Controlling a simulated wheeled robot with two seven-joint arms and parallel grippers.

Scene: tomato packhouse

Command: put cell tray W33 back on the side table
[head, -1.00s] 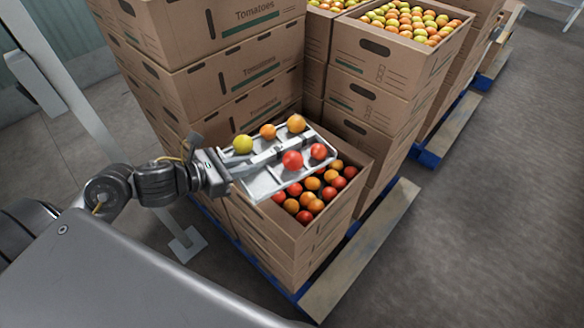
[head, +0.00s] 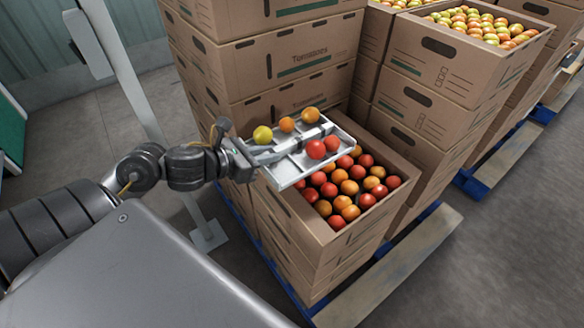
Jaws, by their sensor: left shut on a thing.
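A light grey cell tray (head: 287,178) is held out in front of me, above the back left part of an open carton of tomatoes. It carries a yellow tomato (head: 263,135), two orange ones (head: 310,115) and two red ones (head: 316,149). I cannot read any label on it. My left gripper (head: 300,143) is shut on the tray, its fingers reaching in over the tray's middle from the left. My right gripper is not in view. I see no side table that I can make out.
The open carton (head: 318,242) of red and orange tomatoes tops a stack on a blue-edged pallet. Taller carton stacks (head: 285,65) stand behind and right. A pale post (head: 128,75) stands behind my arm. A green-faced thing (head: 10,135) shows at the left edge. Bare floor lies right.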

